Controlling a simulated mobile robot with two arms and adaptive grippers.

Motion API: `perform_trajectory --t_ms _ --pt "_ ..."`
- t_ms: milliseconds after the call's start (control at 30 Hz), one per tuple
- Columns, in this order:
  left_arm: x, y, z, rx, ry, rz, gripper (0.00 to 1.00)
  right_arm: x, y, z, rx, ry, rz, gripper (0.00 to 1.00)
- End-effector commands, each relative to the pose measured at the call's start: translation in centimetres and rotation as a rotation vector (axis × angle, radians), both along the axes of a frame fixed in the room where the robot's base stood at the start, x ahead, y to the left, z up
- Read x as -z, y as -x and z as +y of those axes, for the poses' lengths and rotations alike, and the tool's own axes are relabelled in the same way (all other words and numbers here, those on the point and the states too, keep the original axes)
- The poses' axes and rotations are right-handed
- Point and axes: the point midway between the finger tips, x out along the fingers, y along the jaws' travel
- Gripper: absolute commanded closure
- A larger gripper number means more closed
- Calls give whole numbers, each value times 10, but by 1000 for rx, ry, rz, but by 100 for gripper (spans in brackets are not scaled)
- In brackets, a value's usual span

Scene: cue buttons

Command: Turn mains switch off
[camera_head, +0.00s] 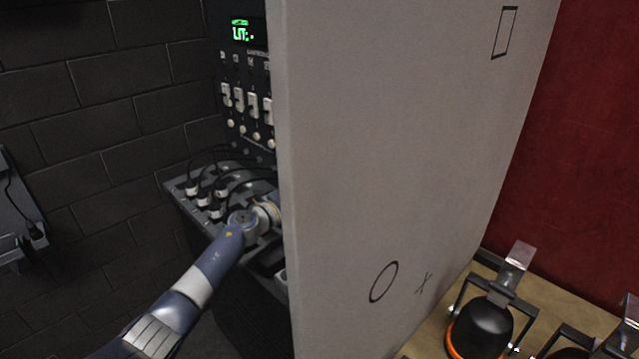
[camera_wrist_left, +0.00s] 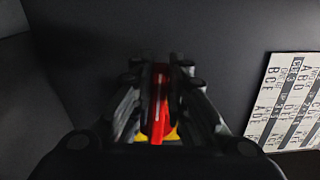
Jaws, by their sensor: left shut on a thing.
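In the left wrist view, my left gripper (camera_wrist_left: 160,108) is shut on a red switch handle (camera_wrist_left: 158,103). A bit of yellow shows behind the handle at its base. I take this red and yellow part to be the mains switch, though no label on it is readable. In the head view my left arm reaches in from the lower left to the control console. The left gripper and the switch are hidden there behind the pale panel. My right gripper is in neither view.
The console's upright face has a green display (camera_head: 243,32) and sliders (camera_head: 239,98). Cables plug into its lower shelf (camera_head: 207,197). A large pale panel (camera_head: 400,150) stands close right of my arm. A black lamp (camera_head: 480,325) sits at lower right. A lettered sheet (camera_wrist_left: 287,100) shows in the wrist view.

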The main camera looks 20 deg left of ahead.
Motion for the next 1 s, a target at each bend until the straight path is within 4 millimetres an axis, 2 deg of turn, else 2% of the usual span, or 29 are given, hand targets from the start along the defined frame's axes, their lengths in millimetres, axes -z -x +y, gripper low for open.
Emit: perform_trajectory --t_ms 333,833,867,900,933,1000 --pt "10 0 0 0 110 46 100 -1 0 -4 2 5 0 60" --pt "12 0 0 0 128 54 100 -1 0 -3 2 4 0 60" --pt "12 0 0 0 128 54 81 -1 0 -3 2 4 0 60" --pt "12 0 0 0 128 54 72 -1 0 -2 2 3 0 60" --pt "12 0 0 0 127 54 65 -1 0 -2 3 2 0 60" --pt "12 0 0 0 126 53 65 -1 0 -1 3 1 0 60"
